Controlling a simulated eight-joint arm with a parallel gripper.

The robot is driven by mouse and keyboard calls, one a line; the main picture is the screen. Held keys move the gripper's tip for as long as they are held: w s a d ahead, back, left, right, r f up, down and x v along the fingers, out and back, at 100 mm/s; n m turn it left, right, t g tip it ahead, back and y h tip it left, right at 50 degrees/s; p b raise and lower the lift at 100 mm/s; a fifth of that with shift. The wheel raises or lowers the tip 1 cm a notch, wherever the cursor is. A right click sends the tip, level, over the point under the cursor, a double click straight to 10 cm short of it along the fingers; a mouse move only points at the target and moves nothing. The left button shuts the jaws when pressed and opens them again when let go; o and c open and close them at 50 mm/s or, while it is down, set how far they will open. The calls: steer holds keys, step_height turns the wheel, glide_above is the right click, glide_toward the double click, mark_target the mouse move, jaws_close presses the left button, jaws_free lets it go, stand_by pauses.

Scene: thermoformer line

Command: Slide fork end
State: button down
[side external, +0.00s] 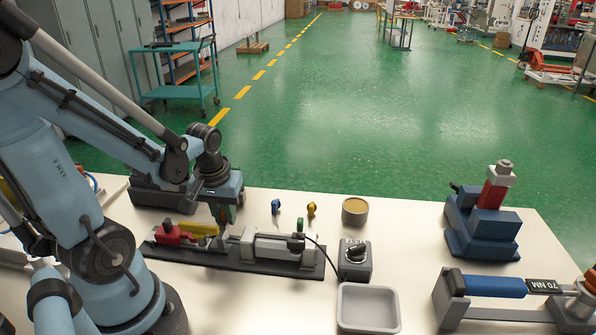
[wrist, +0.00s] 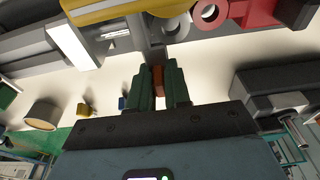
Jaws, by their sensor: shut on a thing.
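My gripper (side external: 222,222) points down over the bench fixture (side external: 290,268), between a yellow part (side external: 197,229) and a grey cylinder (side external: 270,246). In the wrist view its green fingers (wrist: 159,84) are shut on a small brown block (wrist: 158,80). A grey piece (wrist: 155,42) lies just beyond the fingertips; I cannot tell whether it is the fork end or whether the block touches it. The yellow part (wrist: 100,8) and a red part with a round hole (wrist: 240,12) also show there. The red part (side external: 172,234) sits at the fixture's left end.
Blue (side external: 276,206) and yellow (side external: 311,209) small pieces and a round tin (side external: 355,211) stand behind the fixture. A switch box (side external: 355,260) and grey tray (side external: 369,309) are to its right. A torque tool marked 70 NM (side external: 497,286) and a blue-red device (side external: 484,226) stand farther right.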

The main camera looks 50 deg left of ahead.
steer(key=shift+s+a, duration=0.9)
steer(key=shift+a, duration=0.05)
steer(key=shift+s+a, duration=0.2)
steer(key=shift+s, duration=0.05)
steer(key=c, duration=1)
jaws_free()
steer(key=shift+r, duration=0.15)
steer(key=shift+s+d+r, duration=0.75)
steer(key=shift+r, duration=5)
steer(key=w+d+f+m+t+h, duration=0.1)
steer(key=w+d+m+t, duration=0.4)
steer(key=w+d+m, duration=0.4)
steer(key=d, duration=0.4)
steer(key=shift+w+d+f+t, duration=0.3)
steer(key=shift+w+f+t, duration=0.05)
steer(key=shift+w+t, duration=0.05)
